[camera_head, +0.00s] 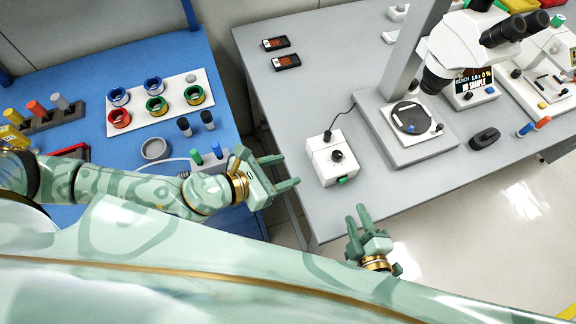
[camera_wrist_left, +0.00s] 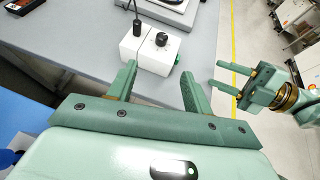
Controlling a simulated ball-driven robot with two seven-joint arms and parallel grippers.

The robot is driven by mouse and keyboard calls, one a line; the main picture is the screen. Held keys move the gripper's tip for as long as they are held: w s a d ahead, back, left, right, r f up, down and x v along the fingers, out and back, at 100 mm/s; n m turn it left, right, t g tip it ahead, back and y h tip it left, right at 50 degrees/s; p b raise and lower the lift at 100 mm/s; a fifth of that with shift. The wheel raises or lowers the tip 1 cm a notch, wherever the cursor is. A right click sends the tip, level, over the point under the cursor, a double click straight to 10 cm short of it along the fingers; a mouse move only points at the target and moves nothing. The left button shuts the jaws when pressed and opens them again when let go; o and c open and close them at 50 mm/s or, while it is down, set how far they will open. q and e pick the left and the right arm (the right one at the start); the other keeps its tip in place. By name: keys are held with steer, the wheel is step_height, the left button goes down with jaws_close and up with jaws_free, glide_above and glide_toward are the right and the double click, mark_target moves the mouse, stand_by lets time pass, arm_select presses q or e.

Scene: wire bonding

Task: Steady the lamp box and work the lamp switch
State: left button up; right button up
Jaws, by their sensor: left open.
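The lamp box (camera_head: 318,169) is a small white box near the front left edge of the grey bench. It has a black knob (camera_head: 337,156) on top, a green switch (camera_head: 343,181) low on its front side and a black cable at the back. My left gripper (camera_head: 290,170) is open and empty, just left of the box. In the left wrist view the box (camera_wrist_left: 146,57) shows beyond its two spread fingers (camera_wrist_left: 159,71). My right gripper (camera_head: 355,212) is open and empty, in front of the box beyond the bench edge, apart from the box.
A microscope (camera_head: 410,147) stands behind and right of the box, joined to it by the cable (camera_head: 346,117). The blue table (camera_head: 90,80) on the left carries coloured spools and posts. A gap separates the two tables.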

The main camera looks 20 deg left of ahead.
mark_target(333, 157)
arm_select(q)
steer(key=x, duration=1.6)
steer(key=shift+d+f, duration=0.1)
steer(key=shift+d, duration=0.1)
steer(key=shift+s, duration=0.1)
jaws_close()
arm_select(e)
jaws_close()
stand_by(0.8)
